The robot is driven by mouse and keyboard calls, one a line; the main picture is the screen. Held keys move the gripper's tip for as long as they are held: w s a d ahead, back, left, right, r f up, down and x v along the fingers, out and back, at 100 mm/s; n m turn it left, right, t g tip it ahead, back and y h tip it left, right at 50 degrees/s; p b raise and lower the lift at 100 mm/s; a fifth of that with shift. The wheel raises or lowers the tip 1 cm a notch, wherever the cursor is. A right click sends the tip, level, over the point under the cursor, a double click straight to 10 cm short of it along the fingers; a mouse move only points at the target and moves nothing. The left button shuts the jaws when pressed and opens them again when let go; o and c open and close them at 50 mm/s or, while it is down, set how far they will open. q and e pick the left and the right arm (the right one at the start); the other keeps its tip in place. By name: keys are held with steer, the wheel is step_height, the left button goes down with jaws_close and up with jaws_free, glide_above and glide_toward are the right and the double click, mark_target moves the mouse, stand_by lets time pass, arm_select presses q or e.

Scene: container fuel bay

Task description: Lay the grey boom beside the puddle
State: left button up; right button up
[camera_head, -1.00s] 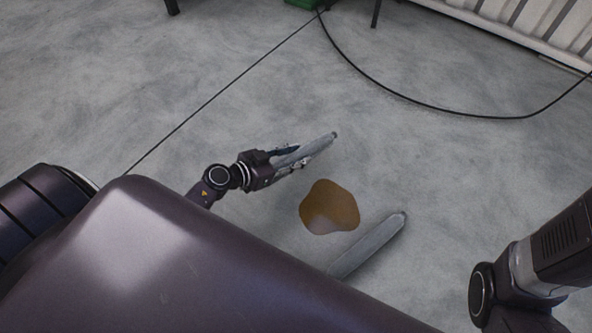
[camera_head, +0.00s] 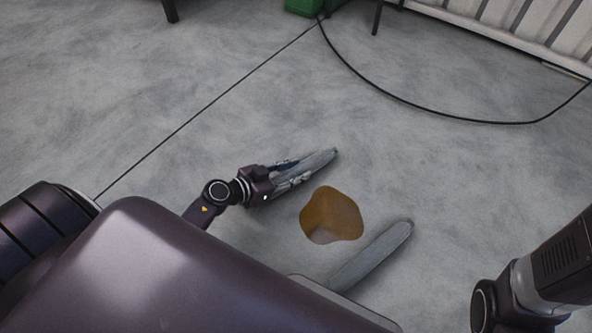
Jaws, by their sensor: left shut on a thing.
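The brown puddle (camera_head: 331,215) lies on the grey floor at the middle of the view. A grey boom (camera_head: 320,159) is in my left gripper (camera_head: 296,174), which is shut on it just up and left of the puddle. Its free end points up and right. I cannot tell whether it touches the floor. A second grey boom (camera_head: 378,252) lies on the floor on the lower right side of the puddle, its near end hidden behind my body. My right arm shows at the lower right; its gripper is out of view.
A black cable (camera_head: 400,98) curves over the floor at the upper right. A green object (camera_head: 301,6) stands at the top edge, near a ribbed white wall (camera_head: 535,25).

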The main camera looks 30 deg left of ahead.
arm_select(q)
steer(key=o, duration=1.2)
steer(key=shift+s+a+r+p, duration=0.1)
steer(key=shift+s+r+p, duration=0.1)
steer(key=shift+r+p, duration=0.15)
steer(key=p+v, duration=0.6)
steer(key=v, duration=0.4)
steer(key=shift+s+p, duration=0.1)
steer(key=shift+p, duration=0.3)
steer(key=shift+s+a, duration=0.3)
steer(key=shift+s, duration=0.25)
